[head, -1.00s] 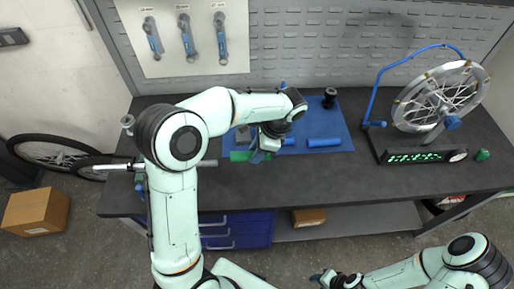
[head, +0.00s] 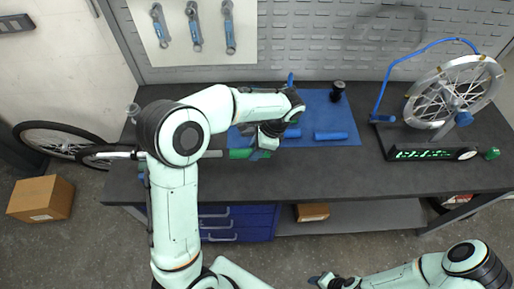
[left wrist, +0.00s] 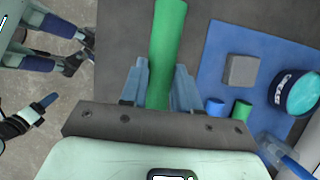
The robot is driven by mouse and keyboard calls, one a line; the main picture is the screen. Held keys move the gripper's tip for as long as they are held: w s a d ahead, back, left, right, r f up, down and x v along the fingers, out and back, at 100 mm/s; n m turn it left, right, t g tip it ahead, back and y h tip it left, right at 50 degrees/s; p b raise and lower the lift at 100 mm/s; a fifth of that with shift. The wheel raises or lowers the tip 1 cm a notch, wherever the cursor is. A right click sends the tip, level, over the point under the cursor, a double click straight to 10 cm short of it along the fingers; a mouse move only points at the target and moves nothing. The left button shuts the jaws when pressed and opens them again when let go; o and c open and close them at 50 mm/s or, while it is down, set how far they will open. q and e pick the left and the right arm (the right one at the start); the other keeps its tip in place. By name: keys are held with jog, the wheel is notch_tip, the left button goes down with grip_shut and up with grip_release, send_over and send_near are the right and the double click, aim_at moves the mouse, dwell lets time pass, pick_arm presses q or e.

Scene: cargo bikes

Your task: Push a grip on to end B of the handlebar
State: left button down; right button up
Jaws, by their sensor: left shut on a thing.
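My left gripper (head: 263,149) is shut on a green grip (head: 240,154) above the bench. In the left wrist view the two fingers (left wrist: 160,88) press on either side of the grip (left wrist: 167,40), which points away from the palm. The silver handlebar (head: 213,154) lies along the left part of the bench, and my left arm hides its middle. The grip is roughly in line with the handlebar's right end, with a small gap seeming to show. No end letter is readable. My right gripper (head: 318,280) is at the bottom, too small to judge.
A blue mat (head: 345,112) carries a blue grip (head: 331,136) and a black part (head: 338,90). A grey block (left wrist: 240,70) and short blue and green cylinders show in the left wrist view. A wheel stand (head: 430,155) stands at the right.

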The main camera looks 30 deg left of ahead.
aim_at(242, 150)
pick_arm(q)
jog(key=shift+a, duration=0.15)
jog(key=shift+s+a, duration=0.4)
jog(key=shift+a, duration=0.15)
pick_arm(e)
jog(key=shift+s+f, duration=0.2)
pick_arm(q)
jog(key=shift+s+a, duration=0.1)
jog(key=shift+a, duration=0.1)
jog(key=shift+s+a, duration=0.35)
jog(key=shift+a, duration=0.2)
pick_arm(e)
jog(key=shift+s+f, duration=0.2)
pick_arm(q)
jog(key=shift+s+a+b, duration=0.15)
jog(key=shift+a+b, duration=0.1)
jog(key=shift+b, duration=0.05)
jog(key=s+a, duration=0.1)
jog(key=a, duration=0.1)
jog(key=s+a, duration=0.1)
jog(key=shift+s+a+b, duration=0.2)
jog(key=shift+a+b, duration=0.15)
jog(key=shift+a, duration=0.05)
pick_arm(e)
jog(key=shift+s+f, duration=0.45)
jog(key=shift+f, duration=0.05)
dwell(0.6)
pick_arm(q)
jog(key=shift+s+a, duration=0.1)
jog(key=shift+a, duration=0.1)
